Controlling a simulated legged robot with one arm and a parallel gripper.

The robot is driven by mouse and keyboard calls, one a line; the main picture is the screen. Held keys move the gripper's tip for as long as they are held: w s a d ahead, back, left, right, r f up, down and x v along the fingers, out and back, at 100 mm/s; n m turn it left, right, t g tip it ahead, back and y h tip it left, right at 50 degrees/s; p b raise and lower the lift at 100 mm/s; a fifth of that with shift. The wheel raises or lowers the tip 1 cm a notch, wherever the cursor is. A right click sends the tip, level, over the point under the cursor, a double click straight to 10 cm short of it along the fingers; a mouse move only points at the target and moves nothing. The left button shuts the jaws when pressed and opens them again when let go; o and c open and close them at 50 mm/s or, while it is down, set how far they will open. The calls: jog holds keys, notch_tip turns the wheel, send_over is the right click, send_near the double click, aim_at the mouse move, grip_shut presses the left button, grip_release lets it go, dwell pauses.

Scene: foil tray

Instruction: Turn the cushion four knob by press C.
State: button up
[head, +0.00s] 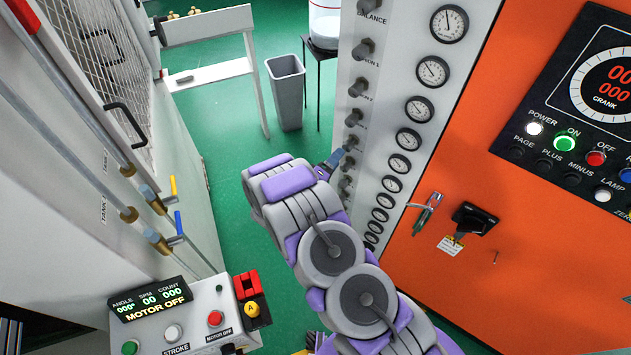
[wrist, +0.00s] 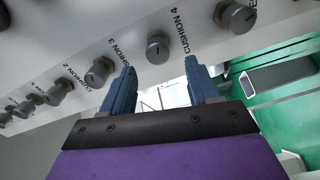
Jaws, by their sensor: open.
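A row of round grey knobs runs along the pale panel of press C. In the wrist view one knob (wrist: 158,47) stands centred just beyond the fingertips of my gripper (wrist: 159,66). The CUSHION 4 label (wrist: 181,30) lies between that knob and another knob (wrist: 236,17) to the right. I cannot tell for sure which knob it names. My gripper is open and empty, with a blue finger at either side of the centred knob's line. In the head view my gripper (head: 336,158) is close to the knob row, and my arm hides its lower part.
Several dial gauges (head: 408,139) line the panel beside the knobs. To the right, an orange cabinet (head: 430,260) carries a handle and a black switch. A grey bin (head: 287,90) stands on the green floor. A motor control box (head: 180,315) is at lower left.

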jog(key=v, duration=1.1)
jog(key=shift+b, duration=0.45)
jog(key=shift+w+a+f, duration=0.1)
jog(key=shift+a+f, duration=0.05)
jog(key=shift+a, duration=0.05)
